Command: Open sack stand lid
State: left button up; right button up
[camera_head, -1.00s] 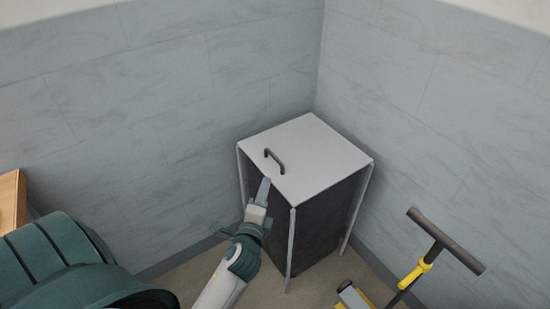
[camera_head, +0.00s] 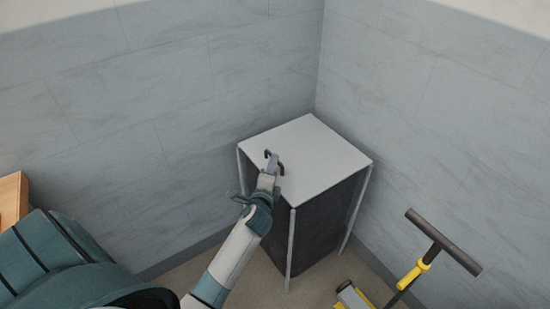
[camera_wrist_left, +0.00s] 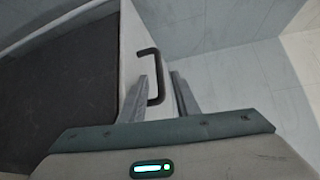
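The sack stand (camera_head: 309,217) stands in the room corner, with a dark body and thin pale legs. Its light grey lid (camera_head: 325,150) lies flat and shut on top. A dark bar handle (camera_head: 281,168) is on the lid near its left edge; it also shows in the left wrist view (camera_wrist_left: 148,51). My left gripper (camera_head: 273,160) is at the handle and hides part of it. In the left wrist view the fingers (camera_wrist_left: 159,76) are apart, with part of the handle showing between their tips; contact cannot be told. My right gripper is not in view.
Grey panelled walls (camera_head: 170,90) close in behind and to the right of the stand. A yellow and black tool with a T-handle (camera_head: 442,243) stands at the right front. A wooden edge (camera_head: 12,200) is at the far left.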

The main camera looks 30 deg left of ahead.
pick_arm(q)
jog(key=x, duration=0.4)
jog(key=shift+w+a, duration=0.1)
jog(key=shift+w, duration=0.15)
jog(key=shift+c, duration=0.2)
jog(key=c, duration=0.5)
grip_shut()
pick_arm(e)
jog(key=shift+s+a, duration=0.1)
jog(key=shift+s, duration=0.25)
